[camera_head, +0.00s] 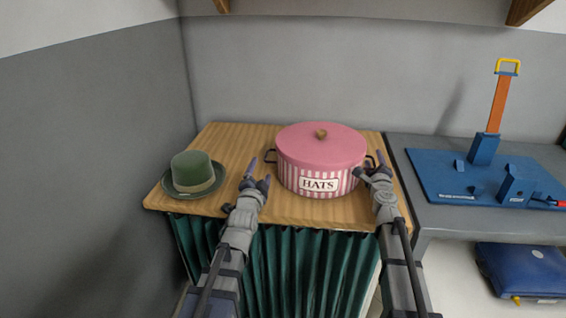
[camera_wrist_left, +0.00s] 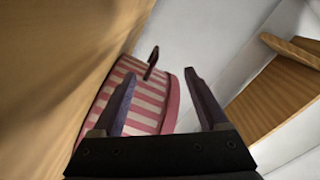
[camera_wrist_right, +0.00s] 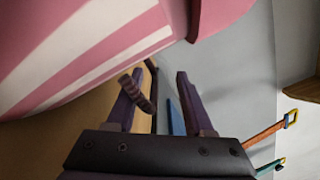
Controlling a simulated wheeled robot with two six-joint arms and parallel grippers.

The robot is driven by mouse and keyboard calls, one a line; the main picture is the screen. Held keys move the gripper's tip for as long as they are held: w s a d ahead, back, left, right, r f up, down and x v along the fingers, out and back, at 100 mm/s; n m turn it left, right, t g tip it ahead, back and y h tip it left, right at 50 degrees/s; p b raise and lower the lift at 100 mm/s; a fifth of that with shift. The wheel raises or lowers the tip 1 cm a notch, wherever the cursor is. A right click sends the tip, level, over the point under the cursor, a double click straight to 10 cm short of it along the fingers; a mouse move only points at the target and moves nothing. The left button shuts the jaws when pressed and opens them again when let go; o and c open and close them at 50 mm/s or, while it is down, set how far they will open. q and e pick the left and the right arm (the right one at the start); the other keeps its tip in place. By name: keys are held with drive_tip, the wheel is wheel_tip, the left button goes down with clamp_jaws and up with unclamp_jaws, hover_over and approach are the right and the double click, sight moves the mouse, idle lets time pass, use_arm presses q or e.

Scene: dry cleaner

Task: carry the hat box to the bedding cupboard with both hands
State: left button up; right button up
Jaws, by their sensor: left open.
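The hat box (camera_head: 322,154) is round and pink with a flat lid, a wooden knob, striped sides and a "HATS" label. It stands upright on the wooden top, with a dark handle on each side. My left gripper (camera_head: 259,174) is open and empty by the box's left side; in the left wrist view the left handle (camera_wrist_left: 152,62) lies ahead, between the finger lines. My right gripper (camera_head: 369,163) is open at the right side; in the right wrist view the dark right handle (camera_wrist_right: 151,84) shows near the left finger. Contact there is unclear. No bedding cupboard is identifiable.
A green hat (camera_head: 193,172) lies left of the box on the wooden top (camera_head: 230,140), above a green curtain (camera_head: 300,265). To the right, a grey table (camera_head: 420,215) holds a blue board (camera_head: 440,175) with an upright orange lever. A blue bag (camera_head: 522,270) sits beneath.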

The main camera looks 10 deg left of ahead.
use_arm(q)
drive_tip(key=shift+s, duration=0.2)
use_arm(e)
drive_tip(key=o, duration=0.5)
drive_tip(key=shift+s, duration=0.1)
drive_tip(key=s, duration=1.2)
drive_tip(key=shift+w, duration=0.1)
use_arm(q)
drive_tip(key=shift+s, duration=0.1)
